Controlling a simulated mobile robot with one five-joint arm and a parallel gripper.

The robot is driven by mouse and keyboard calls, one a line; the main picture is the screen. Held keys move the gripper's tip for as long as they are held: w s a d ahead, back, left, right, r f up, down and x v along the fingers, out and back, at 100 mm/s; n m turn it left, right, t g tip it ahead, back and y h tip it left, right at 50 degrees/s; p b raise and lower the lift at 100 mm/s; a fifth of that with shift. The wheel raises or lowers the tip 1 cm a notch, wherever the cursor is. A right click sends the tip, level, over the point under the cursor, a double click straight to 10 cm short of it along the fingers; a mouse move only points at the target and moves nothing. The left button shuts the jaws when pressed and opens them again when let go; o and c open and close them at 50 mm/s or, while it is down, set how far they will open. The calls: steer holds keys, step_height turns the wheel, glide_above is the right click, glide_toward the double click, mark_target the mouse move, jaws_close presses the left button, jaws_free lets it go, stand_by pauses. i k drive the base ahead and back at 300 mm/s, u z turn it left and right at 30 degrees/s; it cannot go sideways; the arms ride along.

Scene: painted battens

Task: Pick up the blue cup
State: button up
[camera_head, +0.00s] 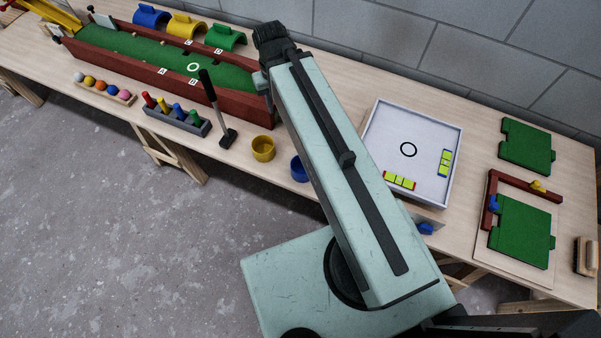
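The blue cup (298,169) stands on the wooden table near its front edge, right of a yellow cup (263,148). My pale green arm crosses in front of the blue cup and hides its right part. No gripper fingers show in the head view, so I cannot see where my gripper is relative to the cup.
A mallet (225,130) stands left of the yellow cup, beside a grey rack (178,121) of coloured pegs. A red-walled green lane (150,53) runs behind. A white-rimmed tray (430,130) and green boards (526,147) lie to the right.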

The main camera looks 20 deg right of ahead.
mark_target(302, 169)
steer(key=k, duration=0.45)
steer(key=z, duration=2.1)
steer(key=k, duration=1.5)
steer(key=u, duration=2.35)
steer(key=i, duration=1.05)
steer(key=u, duration=0.05)
